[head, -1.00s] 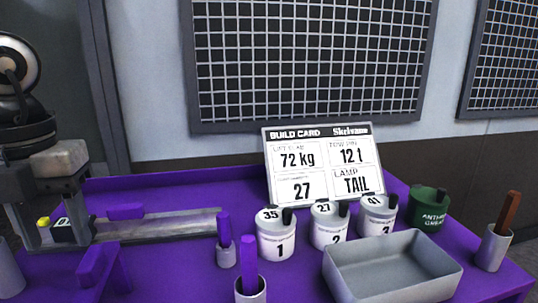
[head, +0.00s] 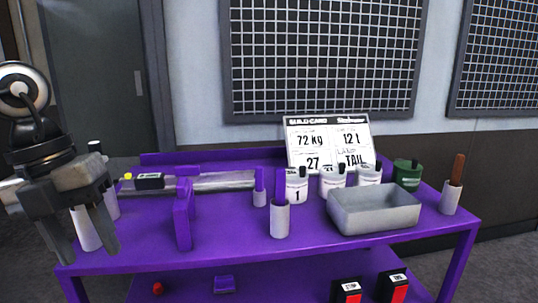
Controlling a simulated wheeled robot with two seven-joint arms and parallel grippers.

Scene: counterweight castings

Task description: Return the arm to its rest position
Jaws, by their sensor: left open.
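My left gripper (head: 88,254) hangs at the left edge of the head view, its fingers spread and pointing down, in front of the left end of the purple bench (head: 340,244). A pale cylinder (head: 86,232) shows between the fingers, partly hidden by them. It appears to be behind the gripper, and I see no grip on it. My left arm's dark wrist and round joint show above the gripper. My right gripper is out of view.
A grey tray (head: 374,222), numbered white pots (head: 297,190), a green pot (head: 407,182) and holders with upright handles stand on the bench. A build card (head: 329,142) stands behind. A purple upright (head: 184,222) rises right of my gripper. Red-and-black boxes (head: 347,292) sit below.

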